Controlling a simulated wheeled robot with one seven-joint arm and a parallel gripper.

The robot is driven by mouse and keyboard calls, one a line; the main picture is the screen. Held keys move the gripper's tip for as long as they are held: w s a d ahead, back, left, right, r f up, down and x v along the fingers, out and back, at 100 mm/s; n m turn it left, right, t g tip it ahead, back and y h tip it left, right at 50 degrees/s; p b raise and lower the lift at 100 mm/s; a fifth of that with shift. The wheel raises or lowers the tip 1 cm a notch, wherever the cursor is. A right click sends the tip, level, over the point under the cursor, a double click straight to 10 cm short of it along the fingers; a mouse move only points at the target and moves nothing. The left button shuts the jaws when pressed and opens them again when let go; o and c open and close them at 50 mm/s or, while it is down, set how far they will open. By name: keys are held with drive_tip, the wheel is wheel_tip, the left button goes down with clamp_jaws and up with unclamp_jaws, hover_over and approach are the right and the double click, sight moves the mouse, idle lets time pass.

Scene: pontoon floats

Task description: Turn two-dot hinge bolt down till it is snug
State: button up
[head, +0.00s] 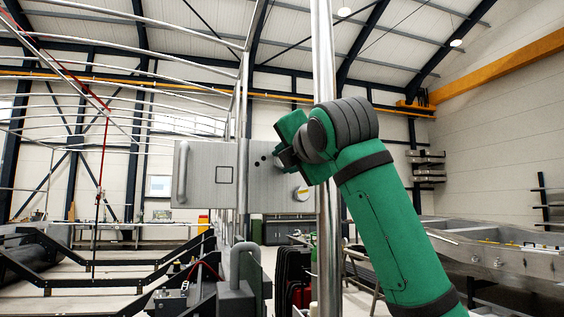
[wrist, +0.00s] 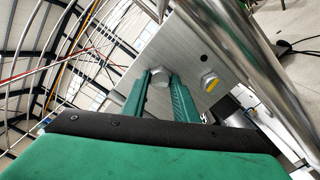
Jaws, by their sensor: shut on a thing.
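A grey metal panel (head: 205,188) stands upright, with a bar handle (head: 182,172) at its left end and a square outline on its face. Two black dots (head: 261,161) are marked on it just left of my gripper (head: 282,159). In the wrist view my gripper (wrist: 160,80) is shut on a hex bolt head (wrist: 160,76) at the panel face. The head view hides this bolt behind the gripper. A second bolt (head: 300,193) with a yellow mark sits lower right; in the wrist view this bolt (wrist: 208,79) has one black dot near it. I cannot tell how far the held bolt stands out.
A shiny vertical pole (head: 322,60) stands close by my wrist; the pole (wrist: 240,50) also runs close along the right in the wrist view. Black frames (head: 120,240) fill the lower left. A metal float or hull (head: 490,250) lies at the right.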

drive_tip(key=shift+w+m, duration=0.1)
drive_tip(key=shift+m, duration=4.1)
drive_tip(key=m, duration=1.2)
drive_tip(key=o, duration=0.9)
drive_tip(key=shift+c, duration=0.2)
